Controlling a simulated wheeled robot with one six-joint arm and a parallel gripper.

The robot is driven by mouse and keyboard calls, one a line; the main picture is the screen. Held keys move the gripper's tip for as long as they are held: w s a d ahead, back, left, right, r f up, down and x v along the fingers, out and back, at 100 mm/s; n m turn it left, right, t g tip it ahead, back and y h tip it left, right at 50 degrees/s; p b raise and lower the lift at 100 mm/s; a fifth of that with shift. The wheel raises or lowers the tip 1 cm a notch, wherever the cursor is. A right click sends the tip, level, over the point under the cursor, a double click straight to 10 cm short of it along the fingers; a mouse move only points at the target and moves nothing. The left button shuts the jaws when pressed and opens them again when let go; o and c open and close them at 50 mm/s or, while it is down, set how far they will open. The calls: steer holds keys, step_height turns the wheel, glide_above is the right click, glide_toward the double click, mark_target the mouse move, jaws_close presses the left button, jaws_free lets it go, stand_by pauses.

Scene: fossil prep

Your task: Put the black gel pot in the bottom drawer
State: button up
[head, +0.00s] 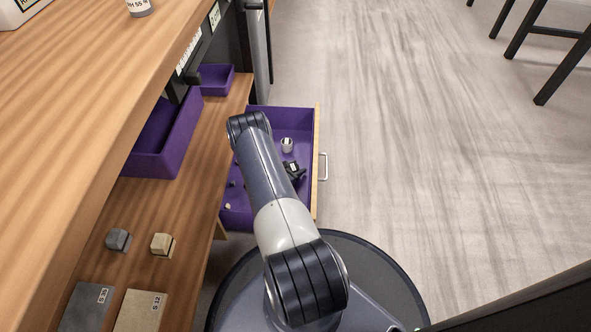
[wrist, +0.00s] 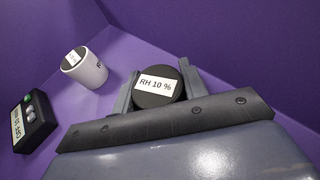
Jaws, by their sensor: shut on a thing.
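A round black pot (wrist: 155,97) with a white label reading "RH 10 %" sits between the two fingers of my gripper (wrist: 158,88) in the wrist view. My gripper is shut on it. Purple surfaces lie around and beyond it; whether the pot touches the floor there is unclear. In the head view, an open low drawer (head: 317,135) has a purple lining, a wooden front and a metal handle. My arm reaches over this drawer and hides my gripper and the pot there.
The white pot also shows in the drawer (head: 287,145). Purple bins (head: 165,160) and small blocks (head: 161,244) stand on the wooden shelf at left.

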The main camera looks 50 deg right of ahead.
steer(key=shift+f+b, duration=0.2)
steer(key=shift+b, duration=0.1)
steer(key=o, duration=0.7)
steer(key=shift+r, duration=0.1)
steer(key=shift+r+p, duration=0.15)
steer(key=shift+p, duration=0.15)
steer(key=p+v, duration=0.2)
steer(key=v, duration=0.5)
steer(key=shift+a+r+p, duration=0.1)
steer(key=shift+a+p, duration=0.2)
steer(key=shift+p, duration=0.1)
